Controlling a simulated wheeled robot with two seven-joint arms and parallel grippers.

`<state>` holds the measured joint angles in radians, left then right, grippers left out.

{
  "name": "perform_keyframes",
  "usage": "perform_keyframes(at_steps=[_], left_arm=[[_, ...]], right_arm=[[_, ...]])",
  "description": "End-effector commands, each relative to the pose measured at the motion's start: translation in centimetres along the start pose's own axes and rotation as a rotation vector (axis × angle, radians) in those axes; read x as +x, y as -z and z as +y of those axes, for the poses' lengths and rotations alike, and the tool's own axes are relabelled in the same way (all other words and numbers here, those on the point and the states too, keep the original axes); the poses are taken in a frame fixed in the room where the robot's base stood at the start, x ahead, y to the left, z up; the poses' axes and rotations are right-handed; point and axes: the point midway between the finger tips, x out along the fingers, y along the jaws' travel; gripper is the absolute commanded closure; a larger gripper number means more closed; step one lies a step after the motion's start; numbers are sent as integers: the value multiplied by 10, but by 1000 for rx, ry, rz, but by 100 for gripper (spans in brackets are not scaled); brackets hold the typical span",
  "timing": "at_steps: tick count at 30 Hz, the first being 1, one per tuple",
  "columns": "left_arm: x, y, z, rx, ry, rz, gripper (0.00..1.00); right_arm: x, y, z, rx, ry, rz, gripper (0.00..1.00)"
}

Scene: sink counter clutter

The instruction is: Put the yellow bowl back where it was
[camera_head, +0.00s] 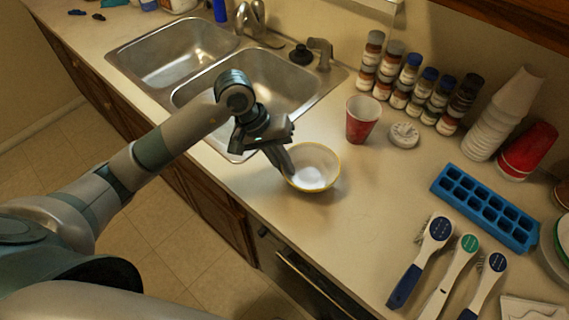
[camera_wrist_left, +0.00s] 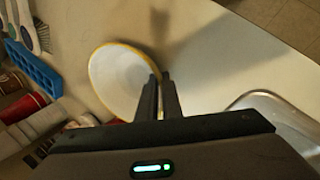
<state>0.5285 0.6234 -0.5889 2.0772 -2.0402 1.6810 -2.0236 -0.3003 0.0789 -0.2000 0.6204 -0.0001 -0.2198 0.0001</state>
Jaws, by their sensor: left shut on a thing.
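The yellow bowl (camera_head: 322,164) is white inside with a yellow rim. In the head view it is at the counter's front part, right of the sink. My left gripper (camera_head: 288,170) comes from the left and is shut on the bowl's left rim. In the left wrist view the bowl (camera_wrist_left: 118,72) lies left of the two close-set fingers (camera_wrist_left: 162,84), which meet its rim. The bowl looks upright; I cannot tell whether its base touches the counter. My right gripper is not in view.
A red cup (camera_head: 362,120) and a small white round item (camera_head: 404,135) stand behind the bowl. A blue ice tray (camera_head: 485,208) and several brushes (camera_head: 434,232) lie to the right. The double sink (camera_head: 228,97) is to the left. Bare counter lies in front and right of the bowl.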

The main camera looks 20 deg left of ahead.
Motion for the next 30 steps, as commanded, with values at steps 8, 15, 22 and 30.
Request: perform_keyframes(at_steps=[8, 15, 22, 30], left_arm=[[0, 1, 0, 1, -2, 2, 100], [1, 0, -1, 0, -1, 1, 78], [2, 0, -1, 0, -1, 1, 76], [-2, 0, 1, 0, -1, 0, 76]], right_arm=[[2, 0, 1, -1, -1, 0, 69], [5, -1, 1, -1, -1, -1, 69], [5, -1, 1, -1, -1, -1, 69], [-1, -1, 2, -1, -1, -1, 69]])
